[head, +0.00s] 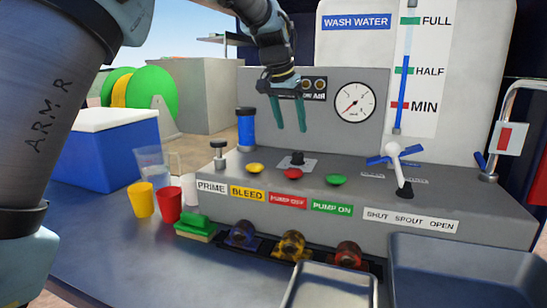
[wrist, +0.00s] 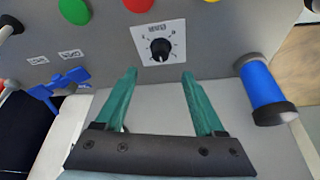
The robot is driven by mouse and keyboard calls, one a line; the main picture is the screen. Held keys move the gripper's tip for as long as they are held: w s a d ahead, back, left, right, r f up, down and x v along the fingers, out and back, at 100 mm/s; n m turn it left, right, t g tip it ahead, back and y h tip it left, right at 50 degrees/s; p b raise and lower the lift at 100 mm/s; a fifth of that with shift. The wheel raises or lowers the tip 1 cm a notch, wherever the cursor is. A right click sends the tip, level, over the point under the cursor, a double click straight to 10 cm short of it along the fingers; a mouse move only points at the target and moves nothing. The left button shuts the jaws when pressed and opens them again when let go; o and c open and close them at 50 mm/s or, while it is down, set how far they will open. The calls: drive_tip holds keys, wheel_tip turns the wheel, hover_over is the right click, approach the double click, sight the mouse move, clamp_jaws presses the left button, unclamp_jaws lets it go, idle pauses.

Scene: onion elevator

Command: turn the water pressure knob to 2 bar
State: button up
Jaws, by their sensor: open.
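The water pressure knob (head: 297,158) is a small black knob on a light square plate, on top of the grey console. In the wrist view the knob (wrist: 160,49) sits on its white dial plate, centred beyond my fingertips. The dial marks are too small to read. My gripper (head: 290,129) points down above and behind the knob, apart from it. Its two green fingers are open and empty, and they also show in the wrist view (wrist: 159,73). The round pressure gauge (head: 354,102) is on the upright panel; its needle points to the lower left.
Yellow (head: 255,168), red (head: 293,174) and green (head: 336,180) buttons lie in front of the knob. A blue cylinder (head: 246,128) stands to the left. A spout lever (head: 398,170) with blue handles is to the right. Cups (head: 168,205) stand on the left counter.

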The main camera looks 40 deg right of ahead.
sight(297, 154)
drive_tip(key=p+x, duration=0.2)
drive_tip(key=x, duration=0.8)
drive_tip(key=shift+f, duration=0.25)
clamp_jaws()
